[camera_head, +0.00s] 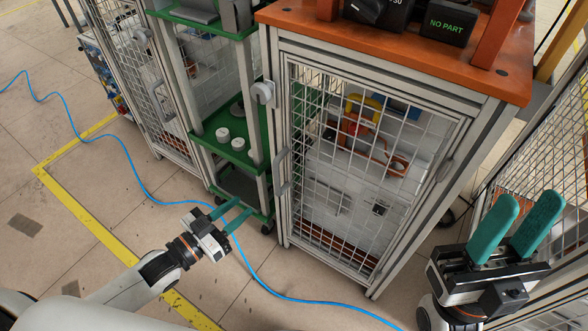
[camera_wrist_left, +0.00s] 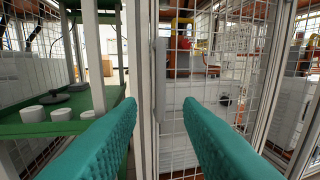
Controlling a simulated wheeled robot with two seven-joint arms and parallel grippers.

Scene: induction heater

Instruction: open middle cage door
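The middle cage door (camera_head: 345,215) is a wire-mesh panel in a grey metal frame under an orange top, and it looks closed. A grey vertical handle (camera_head: 282,173) sits on its left edge. In the left wrist view the handle (camera_wrist_left: 160,80) stands upright beyond and between my fingertips, not touched. My left gripper (camera_head: 234,214) is open and empty, low and left of the door; its teal fingers (camera_wrist_left: 152,112) also show in the left wrist view. My right gripper (camera_head: 525,215) is open and empty at the right, apart from the door, fingers pointing up.
A green shelf cart (camera_head: 240,150) with white cups (camera_head: 230,138) stands left of the cage, close to the handle side. Another mesh cage (camera_head: 150,90) is further left. A blue cable (camera_head: 140,180) lies across the floor. The floor before the door is otherwise mostly clear.

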